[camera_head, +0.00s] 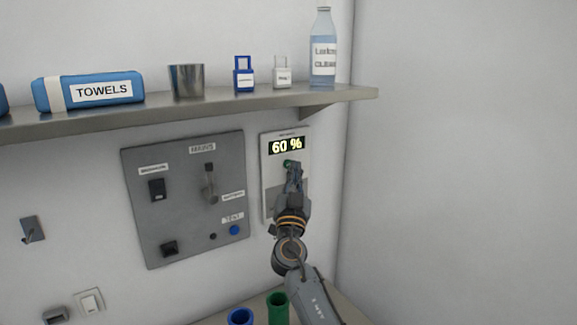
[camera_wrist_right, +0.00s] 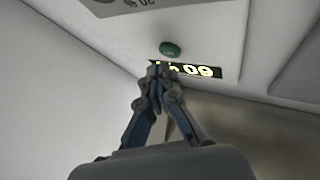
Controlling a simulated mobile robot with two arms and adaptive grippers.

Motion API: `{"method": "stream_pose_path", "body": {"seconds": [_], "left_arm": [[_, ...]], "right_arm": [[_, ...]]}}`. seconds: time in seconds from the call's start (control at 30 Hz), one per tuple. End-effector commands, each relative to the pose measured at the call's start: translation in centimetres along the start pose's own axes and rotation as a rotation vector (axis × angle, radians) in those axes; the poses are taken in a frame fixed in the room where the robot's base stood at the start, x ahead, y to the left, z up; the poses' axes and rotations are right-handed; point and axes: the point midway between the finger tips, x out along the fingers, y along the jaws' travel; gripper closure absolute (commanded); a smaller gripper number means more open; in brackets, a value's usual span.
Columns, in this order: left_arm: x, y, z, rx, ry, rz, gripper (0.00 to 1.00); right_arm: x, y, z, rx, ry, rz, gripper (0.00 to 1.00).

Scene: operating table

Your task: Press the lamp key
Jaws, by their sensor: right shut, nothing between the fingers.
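No lamp is in view, and I cannot read a lamp label by the key. My right gripper (camera_head: 293,168) is shut and empty, pointing up at the panel and partly covering its lower half. The right wrist view shows the panel upside down, with the green key (camera_wrist_right: 171,49) near the shut fingertips (camera_wrist_right: 160,68). The fingertips overlap the display there. I cannot tell whether they touch the panel. My left gripper is not in view.
A grey "MAINS" board (camera_head: 180,215) with switches and a blue button (camera_head: 235,230) is left of the panel. A shelf (camera_head: 210,108) above holds towels (camera_head: 90,91), a metal cup (camera_head: 186,81) and a bottle (camera_head: 323,50). Blue (camera_head: 240,316) and green (camera_head: 278,307) cylinders stand below.

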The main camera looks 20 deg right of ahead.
Motion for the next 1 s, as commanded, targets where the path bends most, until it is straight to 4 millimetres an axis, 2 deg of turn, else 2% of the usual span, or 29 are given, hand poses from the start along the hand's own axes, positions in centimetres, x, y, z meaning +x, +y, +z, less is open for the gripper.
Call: {"method": "stream_pose_path", "body": {"seconds": [0.53,1.0], "left_arm": [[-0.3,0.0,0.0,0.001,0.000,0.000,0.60],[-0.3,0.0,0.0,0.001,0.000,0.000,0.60]], "right_arm": [[-3.7,2.6,-2.6,-0.001,0.000,0.000,1.00],[-4.0,2.9,-2.9,-0.001,0.000,0.000,1.00]]}}
